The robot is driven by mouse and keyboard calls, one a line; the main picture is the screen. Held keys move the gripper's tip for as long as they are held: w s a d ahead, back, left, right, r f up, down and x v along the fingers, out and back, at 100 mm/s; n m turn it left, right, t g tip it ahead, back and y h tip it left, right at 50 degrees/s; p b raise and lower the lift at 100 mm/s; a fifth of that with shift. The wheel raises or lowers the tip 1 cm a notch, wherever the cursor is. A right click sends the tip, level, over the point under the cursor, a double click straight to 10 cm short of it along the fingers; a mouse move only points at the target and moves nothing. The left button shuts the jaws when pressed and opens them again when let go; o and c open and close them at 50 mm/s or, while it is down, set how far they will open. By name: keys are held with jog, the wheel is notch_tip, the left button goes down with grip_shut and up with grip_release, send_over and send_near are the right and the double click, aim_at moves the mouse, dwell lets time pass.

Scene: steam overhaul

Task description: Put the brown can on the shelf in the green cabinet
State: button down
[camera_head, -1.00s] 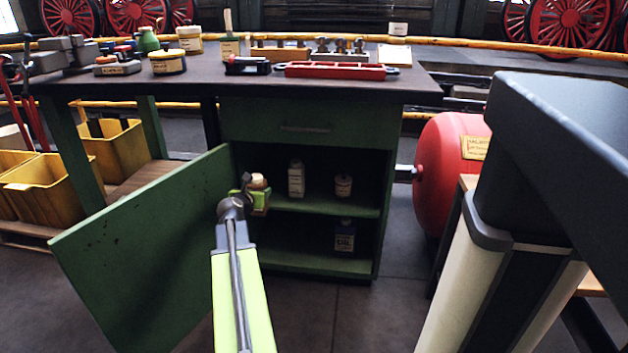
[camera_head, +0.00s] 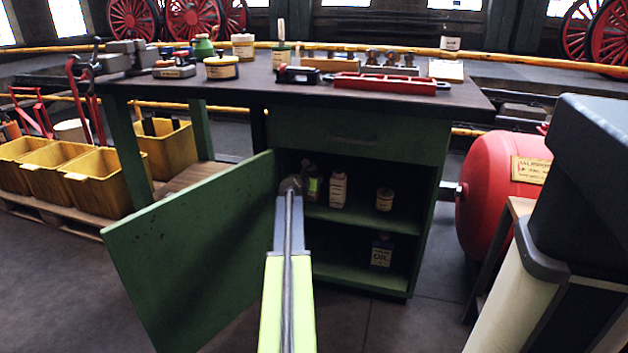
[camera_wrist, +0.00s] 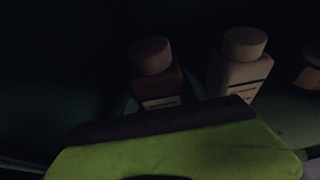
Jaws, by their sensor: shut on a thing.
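The brown can (camera_head: 309,168) is inside the open green cabinet (camera_head: 350,134), at the left end above the upper shelf (camera_head: 365,218). In the dark wrist view, the can (camera_wrist: 153,72) shows a round brown cap and a pale label. My gripper (camera_head: 312,186) reaches into the cabinet past the open door and is shut on the can. The can looks upright or slightly tilted. My wrist hides its base in the head view, so I cannot tell whether it touches the shelf.
A white bottle (camera_head: 338,189) stands close to the right of the can, and a small jar (camera_head: 384,199) stands farther right. An oil tin (camera_head: 382,250) is on the lower level. The open green door (camera_head: 195,250) stands left of my arm. A red tank (camera_head: 495,185) is at the right.

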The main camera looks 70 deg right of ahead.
jog(key=b+x, duration=0.1)
jog(key=x, duration=0.1)
jog(key=b+x, duration=0.1)
jog(key=shift+d+f, duration=0.25)
jog(key=shift+f, duration=0.2)
jog(key=shift+r, duration=0.2)
jog(key=shift+f, duration=0.2)
jog(key=c, duration=0.6)
grip_release()
jog(key=shift+r, duration=0.1)
